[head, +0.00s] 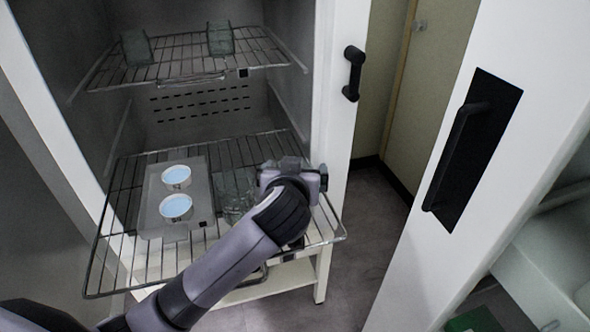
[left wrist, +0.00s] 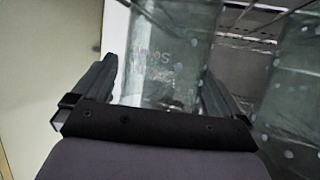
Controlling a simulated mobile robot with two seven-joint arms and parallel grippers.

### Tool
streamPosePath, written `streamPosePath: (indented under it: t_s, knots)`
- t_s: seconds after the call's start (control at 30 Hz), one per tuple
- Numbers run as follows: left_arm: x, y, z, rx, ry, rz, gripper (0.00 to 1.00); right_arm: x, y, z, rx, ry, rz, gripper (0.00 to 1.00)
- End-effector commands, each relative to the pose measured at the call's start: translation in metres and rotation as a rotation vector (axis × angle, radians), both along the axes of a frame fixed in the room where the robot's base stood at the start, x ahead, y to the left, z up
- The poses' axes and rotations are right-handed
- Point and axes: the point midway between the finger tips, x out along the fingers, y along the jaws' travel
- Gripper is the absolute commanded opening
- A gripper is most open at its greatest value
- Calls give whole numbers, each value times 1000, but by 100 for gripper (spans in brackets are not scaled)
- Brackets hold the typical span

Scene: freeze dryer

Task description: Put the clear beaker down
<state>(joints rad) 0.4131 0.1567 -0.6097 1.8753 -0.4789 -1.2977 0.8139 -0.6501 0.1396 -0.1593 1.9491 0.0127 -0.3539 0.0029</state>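My left gripper (head: 292,172) is over the right part of the pulled-out lower wire shelf (head: 330,232). In the left wrist view, a clear beaker (left wrist: 165,60) stands between the two fingers of the gripper (left wrist: 160,88), which appear to press on its sides. In the head view this beaker is mostly hidden by the gripper. I cannot tell whether its base touches the shelf. A second clear beaker (head: 235,190) stands on the shelf just left of the gripper; it also shows in the left wrist view (left wrist: 292,95). My right gripper is not in view.
A flat tray (head: 152,190) with two white cups of blue content (head: 176,208) lies on the lower shelf's left. The upper wire shelf (head: 175,72) holds two clear beakers (head: 220,40). The open door (head: 440,170) stands at right; the cabinet's side wall (head: 340,110) is near.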

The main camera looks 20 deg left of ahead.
Motion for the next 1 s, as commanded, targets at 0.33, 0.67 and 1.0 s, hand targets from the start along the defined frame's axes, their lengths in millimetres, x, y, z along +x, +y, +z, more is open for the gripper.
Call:
streamPosePath:
  t_s: [0.33, 0.67, 1.0]
  knots:
    - [-1, 0, 5, 0, -2, -1, 99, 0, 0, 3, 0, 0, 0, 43]
    - [-44, -10, 22, -4, -2, -3, 99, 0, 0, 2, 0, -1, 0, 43]
    - [-96, -21, 44, -3, -2, -2, 99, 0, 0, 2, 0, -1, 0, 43]
